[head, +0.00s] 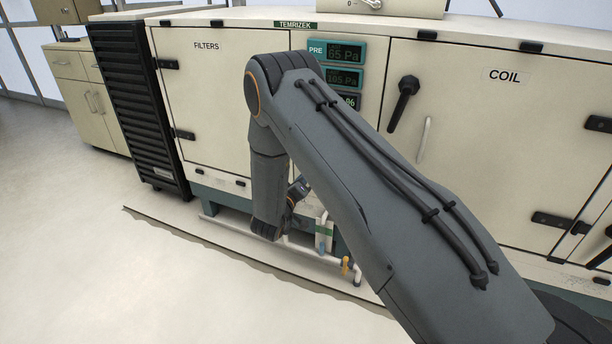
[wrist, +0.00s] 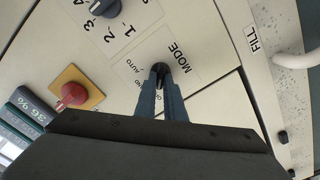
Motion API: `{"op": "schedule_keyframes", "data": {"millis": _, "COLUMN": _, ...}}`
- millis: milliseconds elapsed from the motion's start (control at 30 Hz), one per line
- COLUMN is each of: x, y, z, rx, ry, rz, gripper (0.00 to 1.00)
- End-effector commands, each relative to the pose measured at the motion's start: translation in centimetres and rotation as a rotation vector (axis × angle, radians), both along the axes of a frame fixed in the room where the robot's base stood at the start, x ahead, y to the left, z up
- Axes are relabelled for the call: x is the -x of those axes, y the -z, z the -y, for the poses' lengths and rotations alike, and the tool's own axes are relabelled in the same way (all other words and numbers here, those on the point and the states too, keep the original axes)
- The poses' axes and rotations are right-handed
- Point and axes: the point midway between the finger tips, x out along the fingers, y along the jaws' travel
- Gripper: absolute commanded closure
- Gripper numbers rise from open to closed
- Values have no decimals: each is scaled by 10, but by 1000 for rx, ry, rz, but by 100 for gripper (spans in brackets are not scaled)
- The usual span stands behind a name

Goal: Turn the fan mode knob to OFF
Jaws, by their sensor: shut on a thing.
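The black fan mode knob (wrist: 160,67) sits on a pale panel beside the printed word MODE in the wrist view. AUTO and other small lettering, partly hidden, are printed around it. My gripper (wrist: 160,76) is shut on this knob, with its two grey fingers reaching up to it from below in the picture. The fingers cover part of the knob, so I cannot tell which label it points to. In the head view my arm blocks the middle of the cabinet, and neither the fingertips nor this knob can be made out.
A second dark knob (wrist: 104,5) with a numbered scale is at the wrist view's top. A red knob (wrist: 73,95) on a yellow plate and teal displays lie left. A FILL label (wrist: 252,39) and a white pipe (wrist: 296,64) are right. Open floor (head: 90,250) shows left.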

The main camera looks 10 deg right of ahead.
Motion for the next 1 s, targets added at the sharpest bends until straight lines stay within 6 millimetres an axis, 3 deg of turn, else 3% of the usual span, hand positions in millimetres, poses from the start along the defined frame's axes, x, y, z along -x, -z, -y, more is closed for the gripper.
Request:
{"op": "schedule_keyframes", "data": {"millis": 33, "x": 0, "y": 1, "z": 0, "rx": 0, "ry": -1, "rz": -3, "gripper": 87}}
{"op": "schedule_keyframes", "data": {"millis": 133, "x": 0, "y": 1, "z": 0, "rx": 0, "ry": -1, "rz": -3, "gripper": 72}}
{"op": "schedule_keyframes", "data": {"millis": 500, "x": 4, "y": 0, "z": -4, "rx": 0, "ry": -2, "rz": -1, "gripper": 72}}
{"op": "schedule_keyframes", "data": {"millis": 1000, "x": 59, "y": 0, "z": -44, "rx": 0, "ry": -2, "rz": -3, "gripper": 72}}
